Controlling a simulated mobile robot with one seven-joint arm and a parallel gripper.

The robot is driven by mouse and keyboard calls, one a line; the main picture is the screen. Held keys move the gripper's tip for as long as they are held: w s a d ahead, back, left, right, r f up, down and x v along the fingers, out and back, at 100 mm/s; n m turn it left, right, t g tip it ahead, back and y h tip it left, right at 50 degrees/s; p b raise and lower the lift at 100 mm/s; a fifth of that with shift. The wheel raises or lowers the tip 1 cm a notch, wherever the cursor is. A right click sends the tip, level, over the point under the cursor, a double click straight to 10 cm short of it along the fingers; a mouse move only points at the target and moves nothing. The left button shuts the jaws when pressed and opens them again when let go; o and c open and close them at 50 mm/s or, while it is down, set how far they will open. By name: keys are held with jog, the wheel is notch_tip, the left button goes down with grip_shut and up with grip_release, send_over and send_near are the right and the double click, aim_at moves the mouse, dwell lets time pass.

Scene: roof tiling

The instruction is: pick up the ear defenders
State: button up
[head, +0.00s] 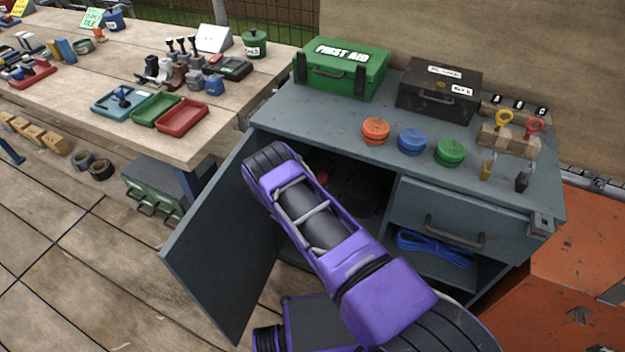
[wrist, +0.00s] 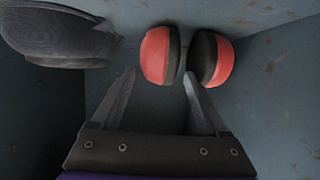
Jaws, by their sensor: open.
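The ear defenders show in the wrist view as two red cups with black cushions, the left cup (wrist: 158,55) and the right cup (wrist: 212,59), side by side inside the grey cabinet. My gripper (wrist: 158,90) is open, with its two fingers reaching toward the cups. The fingertips are close to the cups; I cannot tell whether they touch. No headband is clearly visible. In the head view a small red part of the ear defenders (head: 321,179) shows inside the cabinet, and my purple arm hides most of them and the gripper.
The cabinet door (head: 222,240) stands open to the left of my arm. A dark mesh-like object (wrist: 55,35) lies left of the cups. A drawer (head: 455,225) and a blue rope (head: 435,246) are on the right. A first aid box (head: 340,70) stands on top.

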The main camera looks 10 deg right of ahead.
aim_at(320, 180)
jog(key=b+x, duration=0.1)
jog(key=x, duration=0.3)
jog(key=shift+d+f, duration=0.15)
jog(key=shift+d, duration=0.1)
jog(key=shift+w+d+f, duration=0.1)
jog(key=shift+w+d, duration=0.15)
jog(key=shift+w, duration=0.2)
grip_shut()
